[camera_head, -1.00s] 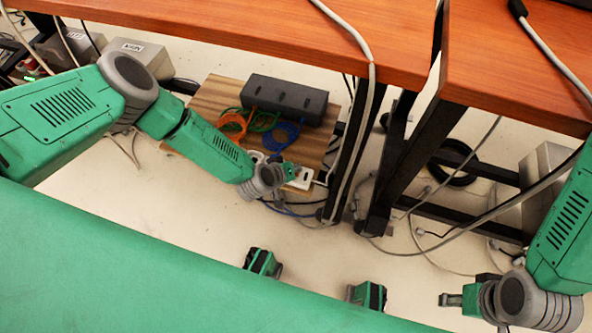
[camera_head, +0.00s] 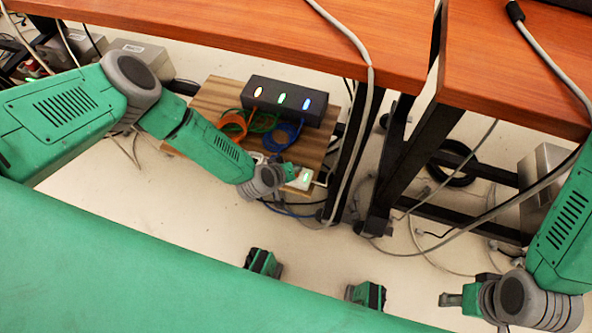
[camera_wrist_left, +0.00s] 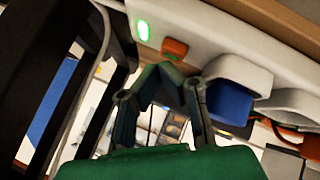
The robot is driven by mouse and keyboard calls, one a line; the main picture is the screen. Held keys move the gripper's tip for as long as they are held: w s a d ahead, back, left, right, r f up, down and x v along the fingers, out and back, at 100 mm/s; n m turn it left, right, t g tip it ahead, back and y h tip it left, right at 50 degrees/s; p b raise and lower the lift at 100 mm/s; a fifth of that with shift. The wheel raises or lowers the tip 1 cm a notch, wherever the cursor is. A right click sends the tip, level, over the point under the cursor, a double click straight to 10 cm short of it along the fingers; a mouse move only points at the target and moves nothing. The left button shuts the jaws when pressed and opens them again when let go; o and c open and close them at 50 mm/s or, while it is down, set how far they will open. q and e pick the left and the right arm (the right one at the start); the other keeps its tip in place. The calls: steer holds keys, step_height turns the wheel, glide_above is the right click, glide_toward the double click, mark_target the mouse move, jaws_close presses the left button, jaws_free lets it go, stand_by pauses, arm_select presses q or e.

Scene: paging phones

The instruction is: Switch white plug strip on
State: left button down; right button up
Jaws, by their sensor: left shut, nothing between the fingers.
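The white plug strip (camera_head: 303,180) lies at the front edge of the wooden board, and its end shows a green light. In the left wrist view the strip (camera_wrist_left: 195,22) fills the top, with a lit green lamp (camera_wrist_left: 143,30), an orange switch (camera_wrist_left: 175,50) and a blue plug (camera_wrist_left: 229,103) in a socket. My left gripper (camera_head: 287,169) is at the strip. In the wrist view its shut, empty fingertips (camera_wrist_left: 172,75) are at the switch's lower edge; I cannot tell whether they touch. My right gripper (camera_head: 448,299) is at the lower right, apart from the strip; its opening is unclear.
A black box (camera_head: 268,112) with white, green and blue lights stands on the wooden board (camera_head: 213,98). Orange, green and blue cables lie before it. Black table legs (camera_head: 345,175) and hanging cables stand close to the right.

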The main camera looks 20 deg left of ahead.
arm_select(q)
steer(key=shift+r, duration=0.3)
step_height(320, 180, up, 6)
steer(key=p, duration=0.5)
steer(key=shift+f, duration=0.1)
stand_by(0.5)
